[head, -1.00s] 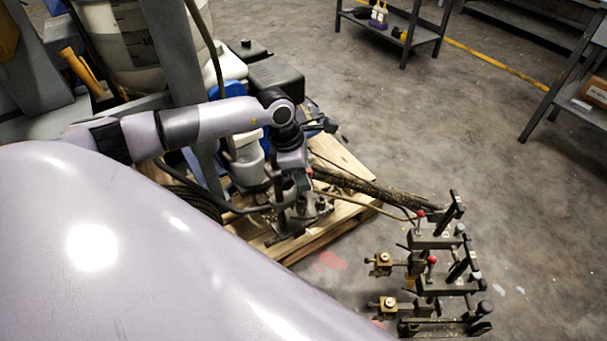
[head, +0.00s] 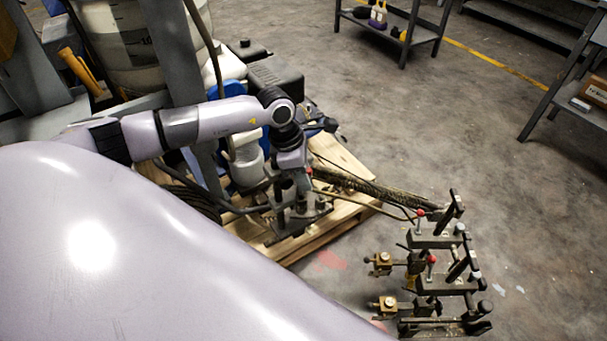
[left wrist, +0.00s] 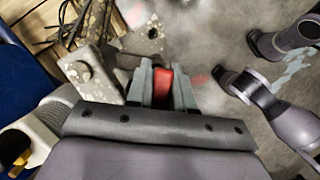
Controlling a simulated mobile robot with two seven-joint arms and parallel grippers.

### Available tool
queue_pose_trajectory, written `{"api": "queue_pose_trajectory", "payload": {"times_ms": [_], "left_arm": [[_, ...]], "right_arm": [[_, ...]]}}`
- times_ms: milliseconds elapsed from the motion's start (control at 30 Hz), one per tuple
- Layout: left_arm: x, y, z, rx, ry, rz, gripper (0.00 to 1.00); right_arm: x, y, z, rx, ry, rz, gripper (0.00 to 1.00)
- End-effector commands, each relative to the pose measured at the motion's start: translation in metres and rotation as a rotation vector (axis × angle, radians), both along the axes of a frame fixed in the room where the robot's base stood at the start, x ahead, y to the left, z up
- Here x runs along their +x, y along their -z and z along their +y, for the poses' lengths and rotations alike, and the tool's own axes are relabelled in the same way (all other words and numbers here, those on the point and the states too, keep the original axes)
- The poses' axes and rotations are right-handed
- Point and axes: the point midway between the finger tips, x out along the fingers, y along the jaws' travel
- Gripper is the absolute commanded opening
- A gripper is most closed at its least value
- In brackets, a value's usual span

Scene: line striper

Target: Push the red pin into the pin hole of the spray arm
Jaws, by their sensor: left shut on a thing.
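My left gripper (left wrist: 163,92) is shut on the red pin (left wrist: 163,85), whose red part shows between the two grey fingers in the left wrist view. In the head view my left gripper (head: 304,186) is low over the metal bracket (head: 291,222) at the base of the spray arm (head: 365,187). The worn bracket also shows in the left wrist view (left wrist: 100,82), beside the fingers. A speckled metal plate with a small dark hole (left wrist: 152,33) lies beyond the fingertips. I cannot tell whether the pin's tip is in a hole.
A wooden pallet (head: 345,155) lies under the bracket. Nozzle holders with red-knobbed levers (head: 445,284) stand at the lower right. Hoses and white containers crowd behind my left arm. The concrete floor (head: 420,120) is open beyond, with a metal shelf (head: 390,22) at the back.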

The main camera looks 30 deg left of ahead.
Motion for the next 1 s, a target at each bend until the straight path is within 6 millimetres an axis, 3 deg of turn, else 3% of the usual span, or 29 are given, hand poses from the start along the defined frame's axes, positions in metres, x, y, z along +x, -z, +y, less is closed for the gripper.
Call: {"api": "queue_pose_trajectory", "payload": {"times_ms": [1000], "left_arm": [[0.000,0.016,0.000,0.000,0.000,0.000,0.00]], "right_arm": [[-0.001,0.014,0.000,-0.001,0.000,0.003,0.57]]}}
